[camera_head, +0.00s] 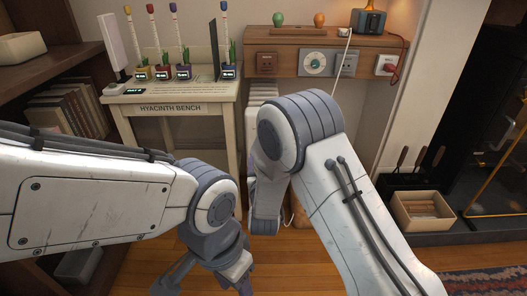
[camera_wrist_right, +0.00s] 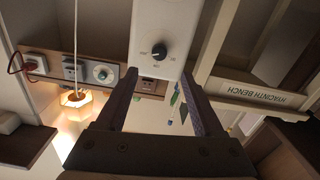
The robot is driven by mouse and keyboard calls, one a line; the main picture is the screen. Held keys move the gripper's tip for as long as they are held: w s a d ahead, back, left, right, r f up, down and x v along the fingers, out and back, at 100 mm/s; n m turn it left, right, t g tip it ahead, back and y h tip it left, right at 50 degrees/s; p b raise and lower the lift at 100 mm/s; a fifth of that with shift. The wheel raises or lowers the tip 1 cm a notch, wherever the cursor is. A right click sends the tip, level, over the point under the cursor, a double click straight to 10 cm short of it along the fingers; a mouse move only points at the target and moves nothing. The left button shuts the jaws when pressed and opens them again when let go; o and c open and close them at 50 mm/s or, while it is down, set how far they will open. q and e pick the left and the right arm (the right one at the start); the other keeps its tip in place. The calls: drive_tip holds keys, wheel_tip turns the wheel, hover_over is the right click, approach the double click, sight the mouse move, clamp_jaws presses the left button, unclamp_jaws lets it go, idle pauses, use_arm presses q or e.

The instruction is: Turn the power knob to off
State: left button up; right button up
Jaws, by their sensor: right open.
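A round black knob (camera_wrist_right: 158,51) sits on a white panel (camera_wrist_right: 165,20) in the right wrist view, with small marks around it too blurred to read. My right gripper (camera_wrist_right: 158,76) is open and empty, its two dark fingers pointing toward the panel with the knob between their lines. I see no contact with the knob. In the head view my right arm hides this knob and the right gripper. A different round dial (camera_head: 315,63) is on the wooden wall panel. My left gripper (camera_head: 212,281) hangs low above the floor, its fingers apart, partly cut off by the picture's bottom edge.
The hyacinth bench (camera_head: 170,109) with several potted tubes stands at the back left. The wooden wall panel (camera_head: 285,43) carries sockets, a red plug (camera_head: 389,66) and a lamp (camera_head: 369,20). A bookshelf (camera_head: 60,63) is at left; a wooden box (camera_head: 424,211) is at right.

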drive_tip(key=w+b, duration=0.3)
drive_tip(key=w, duration=0.7)
drive_tip(key=shift+w+b, duration=0.2)
drive_tip(key=shift+b, duration=0.15)
clamp_jaws()
